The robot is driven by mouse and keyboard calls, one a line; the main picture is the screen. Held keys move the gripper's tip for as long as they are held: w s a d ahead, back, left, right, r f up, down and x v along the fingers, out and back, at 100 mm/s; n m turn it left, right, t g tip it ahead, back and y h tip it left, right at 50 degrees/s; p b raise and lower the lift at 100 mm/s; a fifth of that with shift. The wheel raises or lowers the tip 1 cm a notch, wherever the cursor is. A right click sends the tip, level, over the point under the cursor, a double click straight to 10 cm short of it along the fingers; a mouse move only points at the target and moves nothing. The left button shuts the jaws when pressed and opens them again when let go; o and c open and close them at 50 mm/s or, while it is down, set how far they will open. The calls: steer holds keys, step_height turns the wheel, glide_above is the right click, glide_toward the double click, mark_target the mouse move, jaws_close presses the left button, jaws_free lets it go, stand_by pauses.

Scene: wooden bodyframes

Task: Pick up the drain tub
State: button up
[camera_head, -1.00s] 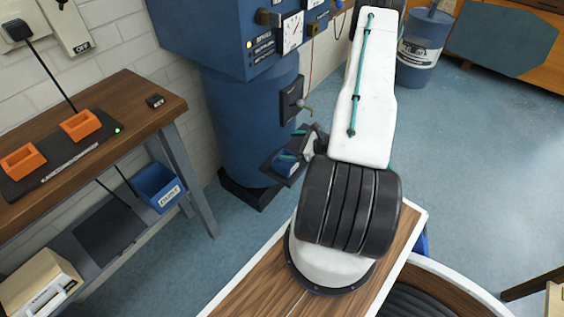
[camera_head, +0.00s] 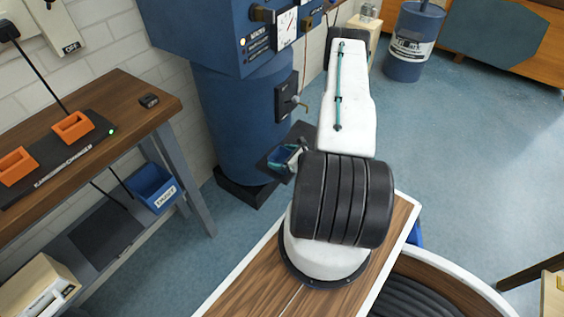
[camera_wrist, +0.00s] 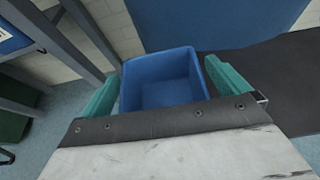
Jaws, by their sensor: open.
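The drain tub is a small blue open-topped tub (camera_wrist: 160,66) on a dark ledge at the foot of the blue machine. In the head view the tub (camera_head: 280,158) is small and partly hidden by my gripper (camera_head: 291,154). In the wrist view my gripper (camera_wrist: 163,70) is open, with one teal finger on the left and one on the right of the tub. The tub appears empty. I cannot tell whether either finger touches it.
The blue machine (camera_head: 238,120) rises close behind the tub. The dark ledge (camera_wrist: 275,85) extends right of it. A wooden workbench (camera_head: 100,107) stands left, with another labelled blue bin (camera_head: 153,187) beneath its top. Floor to the right is open.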

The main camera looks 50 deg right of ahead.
steer(key=c, duration=1.8)
steer(key=shift+r, duration=0.15)
